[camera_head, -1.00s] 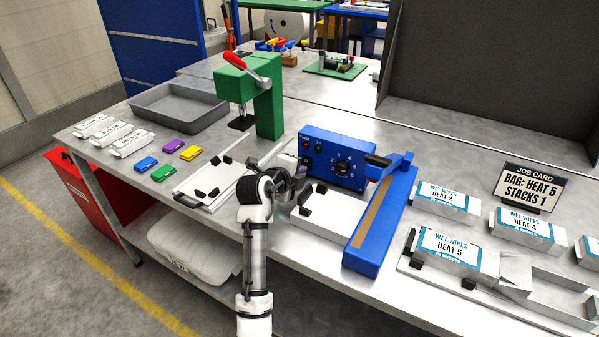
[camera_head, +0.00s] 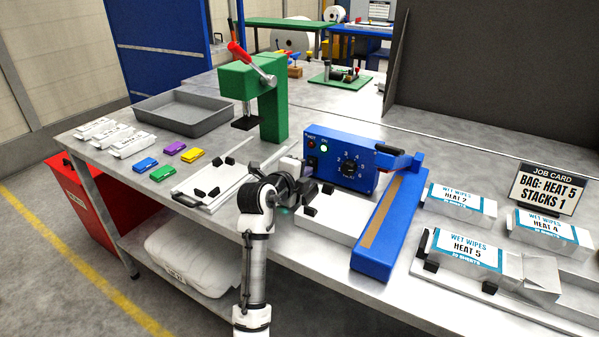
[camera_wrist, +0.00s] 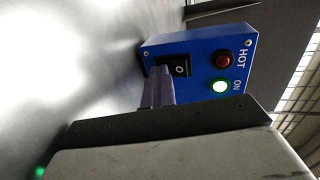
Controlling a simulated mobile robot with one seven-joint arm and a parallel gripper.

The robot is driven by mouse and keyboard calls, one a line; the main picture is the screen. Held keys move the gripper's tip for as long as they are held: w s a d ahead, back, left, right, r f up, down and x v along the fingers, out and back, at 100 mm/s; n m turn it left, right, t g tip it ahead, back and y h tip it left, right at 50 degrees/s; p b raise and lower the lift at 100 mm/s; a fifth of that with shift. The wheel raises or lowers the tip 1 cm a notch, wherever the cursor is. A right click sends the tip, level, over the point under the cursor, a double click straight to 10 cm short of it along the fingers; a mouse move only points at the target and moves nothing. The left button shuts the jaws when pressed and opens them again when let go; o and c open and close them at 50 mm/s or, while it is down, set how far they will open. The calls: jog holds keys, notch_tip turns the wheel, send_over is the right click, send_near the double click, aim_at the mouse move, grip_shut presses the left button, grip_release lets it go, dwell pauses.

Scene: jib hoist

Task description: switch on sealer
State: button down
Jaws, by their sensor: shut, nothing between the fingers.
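The blue sealer (camera_head: 335,150) stands on the bench, with its control box behind and its long sealing bed (camera_head: 390,228) running toward the front. The wrist view shows its black rocker switch (camera_wrist: 181,66), a dark red HOT lamp (camera_wrist: 222,61) and a brightly lit green ON lamp (camera_wrist: 220,87). The lit lamp also shows in the head view (camera_head: 324,149). My gripper (camera_wrist: 161,72) is shut and empty, its fingertips right at the rocker's edge; I cannot tell whether they touch. In the head view my gripper (camera_head: 304,167) is at the box's left end.
A green press (camera_head: 272,100) with a red handle and a grey tray (camera_head: 183,112) stand left of the sealer. Wet wipes packs (camera_head: 467,255) and a job card (camera_head: 547,188) are at right. A white plate (camera_head: 212,187) lies left of my arm.

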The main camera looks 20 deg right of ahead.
jog(key=shift+d+r+p, duration=0.1)
jog(key=shift+d+p, duration=0.2)
jog(key=shift+p, duration=0.05)
